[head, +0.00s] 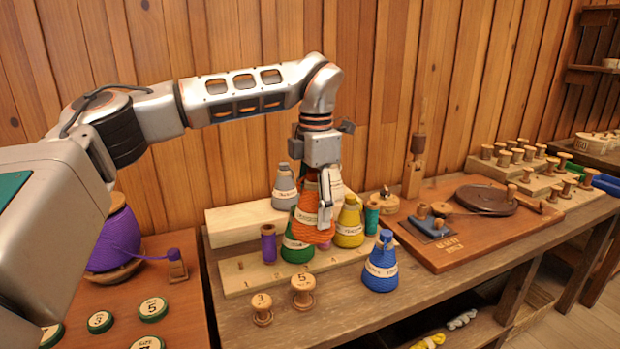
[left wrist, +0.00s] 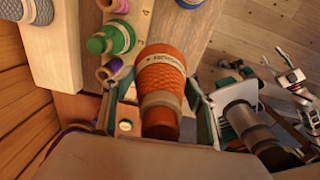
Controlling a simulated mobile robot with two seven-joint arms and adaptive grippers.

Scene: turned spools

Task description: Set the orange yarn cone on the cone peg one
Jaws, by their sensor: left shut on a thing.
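My left gripper (head: 325,208) is shut on the orange yarn cone (head: 311,227), a ribbed cone with a pale label band. It holds the cone in front of the rear row of cones, near the numbered wooden peg rack (head: 325,262). In the left wrist view the orange cone (left wrist: 162,80) sits between the two fingers, its narrow end toward the palm. A short bare peg (head: 240,265) stands at the left end of the rack's front step, and I take it as cone peg one. Whether the cone's base touches anything is unclear.
A green cone (head: 294,250) stands close behind the held cone, with a purple spool (head: 268,243) to its left. A yellow cone (head: 349,228) and grey cone (head: 284,190) are near. A blue cone (head: 381,268) and small wooden spools (head: 303,292) stand in front.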

